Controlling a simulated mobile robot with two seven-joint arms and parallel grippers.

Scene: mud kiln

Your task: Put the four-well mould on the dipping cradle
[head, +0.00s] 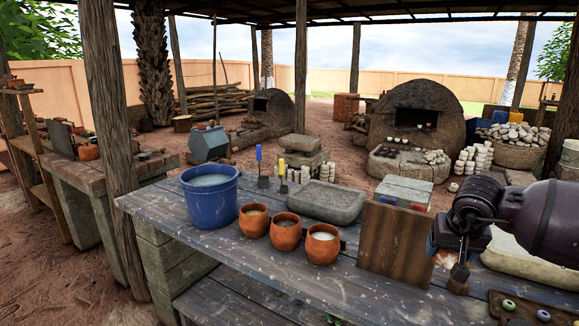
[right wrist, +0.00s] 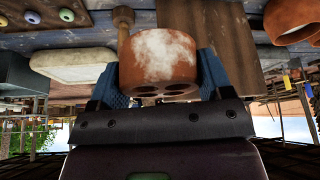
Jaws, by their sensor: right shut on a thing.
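The four-well mould is a round, reddish-brown block with white smears. In the right wrist view the mould (right wrist: 160,62) sits between the blue finger pads of my right gripper (right wrist: 158,85), with dark wells showing on its face towards the wrist. My right gripper (head: 452,252) is shut on it above the right part of the bench in the head view, where only a pale, reddish bit of the mould (head: 445,260) shows. I cannot tell for sure which thing is the dipping cradle. My left gripper is not in view.
On the bench (head: 225,229) stand a blue bucket (head: 209,200), several clay pots (head: 285,234), a grey stone tray (head: 327,203) and an upright brown board (head: 394,245). A dark board with coloured rings (head: 525,313) lies at the right front.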

